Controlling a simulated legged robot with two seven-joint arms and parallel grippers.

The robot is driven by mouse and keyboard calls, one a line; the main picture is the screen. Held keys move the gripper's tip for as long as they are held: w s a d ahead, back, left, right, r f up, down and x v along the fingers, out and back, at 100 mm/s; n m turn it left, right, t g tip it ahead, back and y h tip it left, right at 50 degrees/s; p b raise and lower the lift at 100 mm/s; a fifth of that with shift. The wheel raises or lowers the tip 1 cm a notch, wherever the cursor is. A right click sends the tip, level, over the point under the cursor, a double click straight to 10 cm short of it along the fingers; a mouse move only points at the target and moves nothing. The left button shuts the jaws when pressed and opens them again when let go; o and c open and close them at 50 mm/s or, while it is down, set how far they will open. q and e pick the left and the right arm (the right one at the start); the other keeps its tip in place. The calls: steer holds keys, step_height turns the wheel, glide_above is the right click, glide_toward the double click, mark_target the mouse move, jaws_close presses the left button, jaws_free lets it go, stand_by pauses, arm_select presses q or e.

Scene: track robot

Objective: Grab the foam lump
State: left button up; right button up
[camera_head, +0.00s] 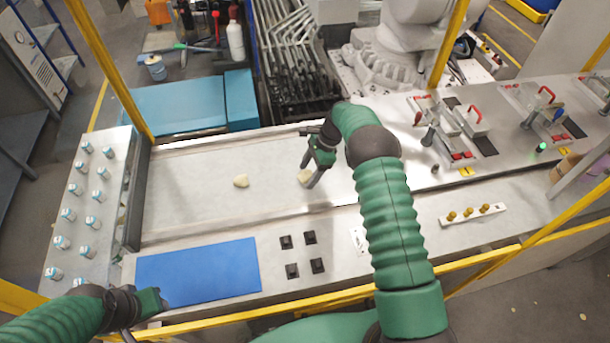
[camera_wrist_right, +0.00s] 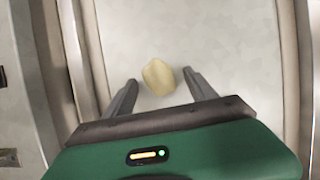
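In the right wrist view this lump (camera_wrist_right: 158,77) lies just ahead of and between the two spread fingertips of my right gripper (camera_wrist_right: 160,85), with clear gaps on both sides. My right gripper is open and empty. My left gripper (camera_head: 150,304) is at the lower left, near the blue mat; its fingers are not clear.
The track (camera_head: 190,215) has raised metal edges on its long sides. A blue mat (camera_head: 200,272) and several small black blocks lie on the near ledge. A panel with several knobs (camera_head: 90,215) stands at left. Yellow rails (camera_head: 480,262) frame the bench.

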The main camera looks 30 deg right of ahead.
steer(key=c, duration=1.2)
steer(key=shift+r, duration=0.1)
steer(key=shift+c, duration=0.2)
